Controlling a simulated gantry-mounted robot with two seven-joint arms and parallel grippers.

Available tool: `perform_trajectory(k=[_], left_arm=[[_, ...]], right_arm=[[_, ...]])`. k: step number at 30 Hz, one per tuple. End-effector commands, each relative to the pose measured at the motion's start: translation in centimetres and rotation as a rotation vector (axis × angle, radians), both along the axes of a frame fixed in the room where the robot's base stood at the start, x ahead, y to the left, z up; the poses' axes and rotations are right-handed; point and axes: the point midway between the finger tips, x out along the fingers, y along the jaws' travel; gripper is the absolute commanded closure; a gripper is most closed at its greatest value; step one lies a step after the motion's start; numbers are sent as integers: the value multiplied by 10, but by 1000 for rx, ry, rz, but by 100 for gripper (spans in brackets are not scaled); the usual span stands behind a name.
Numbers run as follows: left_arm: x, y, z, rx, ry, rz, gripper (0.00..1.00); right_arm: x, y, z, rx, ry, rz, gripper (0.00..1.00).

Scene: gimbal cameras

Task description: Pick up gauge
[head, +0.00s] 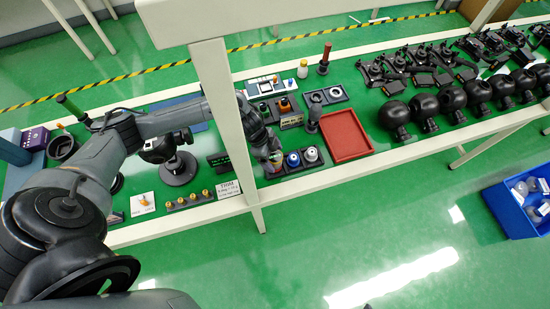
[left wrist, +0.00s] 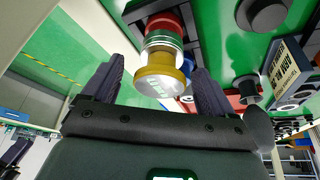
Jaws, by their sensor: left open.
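What looks like the gauge is a short round piece with a gold end face, a green band and a red part (left wrist: 160,80). In the left wrist view it sits between the two dark fingers of my left gripper (left wrist: 154,70). The fingers are apart, with a gap on each side of the piece. In the head view my left gripper (head: 272,152) is over the left end of a row of round pieces, and mostly hides the gauge under it. My right gripper is not in view.
Beside the gauge are a blue-ringed piece (head: 293,160) and a white-topped piece (head: 311,155). A red tray (head: 346,136) lies to the right, and a small sign (head: 291,121) stands behind. A white table post (head: 229,120) stands close in front of my left arm.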

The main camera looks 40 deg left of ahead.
Motion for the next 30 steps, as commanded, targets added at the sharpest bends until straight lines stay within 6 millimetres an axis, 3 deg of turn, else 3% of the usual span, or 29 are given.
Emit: perform_trajectory(k=[4,13,24,26,30], left_arm=[[3,-5,-14,0,-1,0,14],[3,-6,-17,2,-2,0,14],[3,-6,-17,2,-2,0,69],[4,-6,-16,1,-2,0,76],[4,-6,-16,1,-2,0,76]], right_arm=[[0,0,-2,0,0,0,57],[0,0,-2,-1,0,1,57],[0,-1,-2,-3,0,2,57],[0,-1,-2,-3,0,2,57],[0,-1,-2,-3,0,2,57]])
